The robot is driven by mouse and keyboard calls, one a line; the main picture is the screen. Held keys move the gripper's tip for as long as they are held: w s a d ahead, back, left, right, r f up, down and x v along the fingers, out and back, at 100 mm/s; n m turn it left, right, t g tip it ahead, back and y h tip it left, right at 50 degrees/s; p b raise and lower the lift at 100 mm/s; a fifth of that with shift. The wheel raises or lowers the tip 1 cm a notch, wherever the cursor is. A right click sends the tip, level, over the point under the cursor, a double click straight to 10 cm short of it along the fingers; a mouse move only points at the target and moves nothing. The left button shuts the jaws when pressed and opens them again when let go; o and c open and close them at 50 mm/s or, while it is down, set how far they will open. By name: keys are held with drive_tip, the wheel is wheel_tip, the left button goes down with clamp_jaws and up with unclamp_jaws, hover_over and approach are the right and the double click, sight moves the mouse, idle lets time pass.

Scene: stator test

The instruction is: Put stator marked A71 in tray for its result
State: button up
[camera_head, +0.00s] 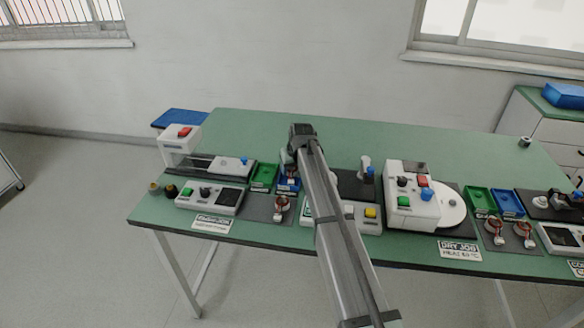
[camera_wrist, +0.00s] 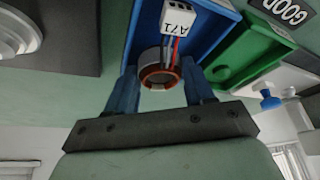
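The stator marked A71 (camera_wrist: 160,78) shows in the wrist view as a small ring with copper inside, with red and blue wires running to its white tagged connector (camera_wrist: 179,18). My gripper (camera_wrist: 160,66) has its two blue fingers on either side of the ring, with no clear gap, so it looks shut on it. The stator is over or inside the blue tray (camera_wrist: 225,8); its height above the floor is unclear. The green tray (camera_wrist: 262,62) lies beside it, near a GOOD label (camera_wrist: 290,10). In the head view my arm partly covers the blue tray (camera_head: 291,187).
Another stator (camera_head: 281,205) lies on the dark mat in front of the trays. A tester with buttons (camera_head: 210,196) stands left. Right are a white machine (camera_head: 411,205), green (camera_head: 479,200) and blue (camera_head: 507,203) trays and more stators (camera_head: 495,228). The table's (camera_head: 400,142) back is mostly clear.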

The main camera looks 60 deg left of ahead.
drive_tip(key=shift+o, duration=1.2)
drive_tip(key=shift+s+f, duration=0.1)
drive_tip(key=shift+f, duration=0.15)
drive_tip(key=shift+o, duration=0.3)
wheel_tip(320, 180, up, 8)
drive_tip(key=shift+d, duration=0.4)
drive_tip(key=w+d+r+m, duration=0.1)
drive_tip(key=w+d+r, duration=0.3)
drive_tip(key=w+d, duration=0.5)
drive_tip(key=f, duration=1)
drive_tip(key=shift+w+d, duration=0.2)
drive_tip(key=shift+w, duration=0.05)
drive_tip(key=s+d+v, duration=0.1)
drive_tip(key=v, duration=1.3)
drive_tip(key=w+d+m+t, duration=0.3)
drive_tip(key=w+d, duration=0.3)
drive_tip(key=w, duration=0.6)
drive_tip(key=shift+w+r+m, duration=0.4)
drive_tip(key=shift+r+m, duration=0.05)
drive_tip(key=shift+m, duration=0.05)
drive_tip(key=shift+d, duration=0.1)
